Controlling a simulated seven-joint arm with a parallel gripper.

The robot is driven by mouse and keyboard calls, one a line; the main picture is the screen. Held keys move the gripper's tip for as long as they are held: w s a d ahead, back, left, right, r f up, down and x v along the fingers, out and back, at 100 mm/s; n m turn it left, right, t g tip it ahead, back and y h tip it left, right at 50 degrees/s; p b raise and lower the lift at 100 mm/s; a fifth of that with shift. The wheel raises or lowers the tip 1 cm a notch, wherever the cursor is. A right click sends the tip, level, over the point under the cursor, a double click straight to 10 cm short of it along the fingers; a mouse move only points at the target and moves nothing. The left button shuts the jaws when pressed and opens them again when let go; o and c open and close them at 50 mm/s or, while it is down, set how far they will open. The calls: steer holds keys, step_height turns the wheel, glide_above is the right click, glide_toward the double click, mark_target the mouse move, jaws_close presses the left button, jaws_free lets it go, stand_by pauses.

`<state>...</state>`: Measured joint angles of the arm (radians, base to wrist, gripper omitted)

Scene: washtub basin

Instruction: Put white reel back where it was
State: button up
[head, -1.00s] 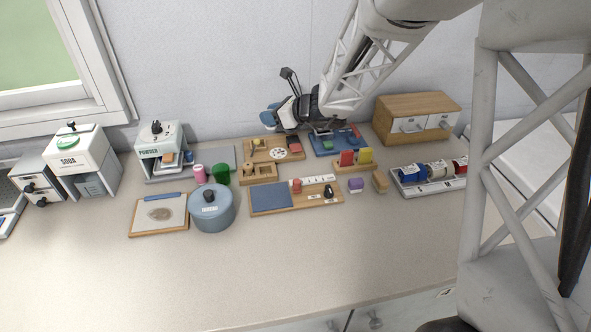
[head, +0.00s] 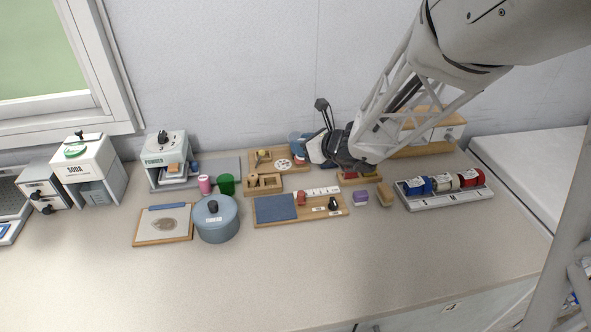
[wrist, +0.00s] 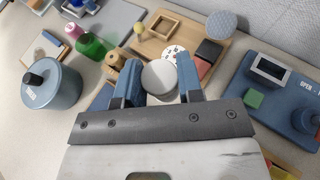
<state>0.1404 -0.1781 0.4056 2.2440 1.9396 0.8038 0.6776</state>
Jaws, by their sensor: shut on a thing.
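My gripper (wrist: 160,66) is shut on a pale, round-faced thing, which looks like a white reel (wrist: 158,78), between its blue fingers in the wrist view. In the head view my gripper (head: 298,148) hangs over the back of the counter, in front of the wooden board with the white holed disc; the held thing is not clear there.
A wooden board with a blue pad (head: 275,208) lies in front of my gripper. A blue-grey pot (head: 216,222) stands left of it. A purple block (head: 360,197) and a tan brush-like block (head: 385,195) sit left of the rack. The front of the counter is clear.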

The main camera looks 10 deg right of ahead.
steer(key=shift+f, duration=3.1)
steer(key=shift+f, duration=1.9)
steer(key=shift+f, duration=0.15)
steer(key=o, duration=1)
steer(key=shift+c, duration=0.2)
steer(key=shift+r, duration=0.2)
steer(key=shift+v, duration=5.95)
